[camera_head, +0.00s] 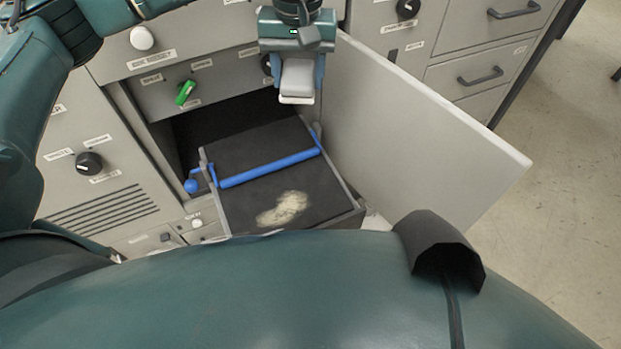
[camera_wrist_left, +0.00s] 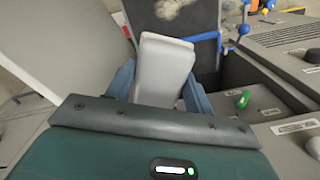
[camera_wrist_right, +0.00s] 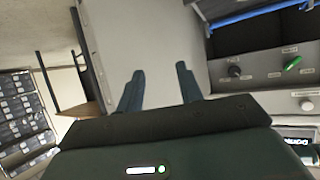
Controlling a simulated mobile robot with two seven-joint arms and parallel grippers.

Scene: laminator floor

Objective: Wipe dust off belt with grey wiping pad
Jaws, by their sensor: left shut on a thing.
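The dark belt (camera_head: 245,145) lies in a pulled-out tray in the open machine bay, with a pale dust patch (camera_head: 283,208) on its near part. The dust also shows at the top edge of the left wrist view (camera_wrist_left: 172,8). My left gripper (camera_head: 297,88) is shut on the light grey wiping pad (camera_head: 298,76), above the far right part of the tray in the picture and apart from the dust. The pad fills the space between the fingers in the left wrist view (camera_wrist_left: 163,68). My right gripper (camera_wrist_right: 160,85) is open and empty; the head view does not show it.
A blue bar (camera_head: 270,167) crosses the belt, with a blue knob (camera_head: 191,186) at its left end. An open grey door panel (camera_head: 420,130) stands right of the tray. A green switch (camera_head: 185,92) and a black knob (camera_head: 89,163) sit on the machine front.

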